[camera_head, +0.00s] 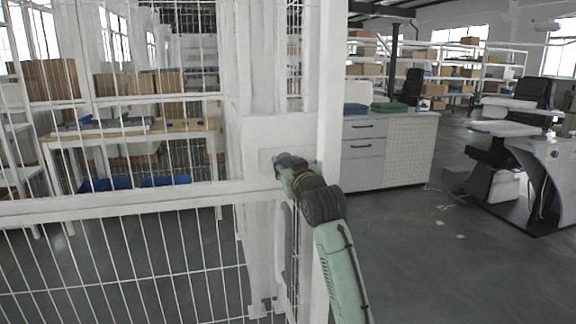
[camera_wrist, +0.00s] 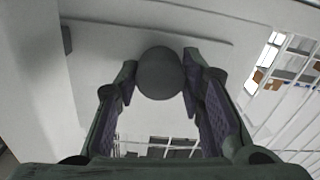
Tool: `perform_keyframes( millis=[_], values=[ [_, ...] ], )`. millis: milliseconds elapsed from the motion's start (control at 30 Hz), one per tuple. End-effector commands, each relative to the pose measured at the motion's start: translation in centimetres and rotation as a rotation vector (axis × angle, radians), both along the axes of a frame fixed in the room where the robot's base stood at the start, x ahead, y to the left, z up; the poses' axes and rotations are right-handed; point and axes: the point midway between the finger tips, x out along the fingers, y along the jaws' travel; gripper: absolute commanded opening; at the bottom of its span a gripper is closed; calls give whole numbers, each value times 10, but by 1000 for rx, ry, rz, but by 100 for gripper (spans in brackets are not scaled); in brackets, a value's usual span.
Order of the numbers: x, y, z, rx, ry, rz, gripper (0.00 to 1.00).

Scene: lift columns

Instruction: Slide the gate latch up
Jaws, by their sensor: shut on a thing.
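The gate latch shows in the wrist view as a dark round knob (camera_wrist: 159,73) in front of a pale plate (camera_wrist: 215,52). My gripper (camera_wrist: 160,80) has one fingertip at each side of the knob and is shut on it. In the head view my gripper (camera_head: 284,164) reaches up to the white post at the pale latch plate (camera_head: 266,158). It hides the knob there. The white mesh gate (camera_head: 130,190) fills the left side, with a thick crossbar at about the gripper's height.
A white upright post (camera_head: 329,110) stands close to the right of my gripper. A grey cabinet (camera_head: 388,150) and a workstation with a chair (camera_head: 545,165) stand farther right. A table (camera_head: 135,133) and blue bins are behind the mesh. Open floor lies at the lower right.

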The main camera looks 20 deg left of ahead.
Motion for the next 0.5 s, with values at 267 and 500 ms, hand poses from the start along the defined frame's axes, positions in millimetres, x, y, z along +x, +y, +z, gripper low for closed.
perform_keyframes(
  millis=[267, 500],
  values=[
    [0, 0, 0, 0, 0, 0, 0],
    [0, 0, 9, 1, -1, 0, 0]
  ],
)
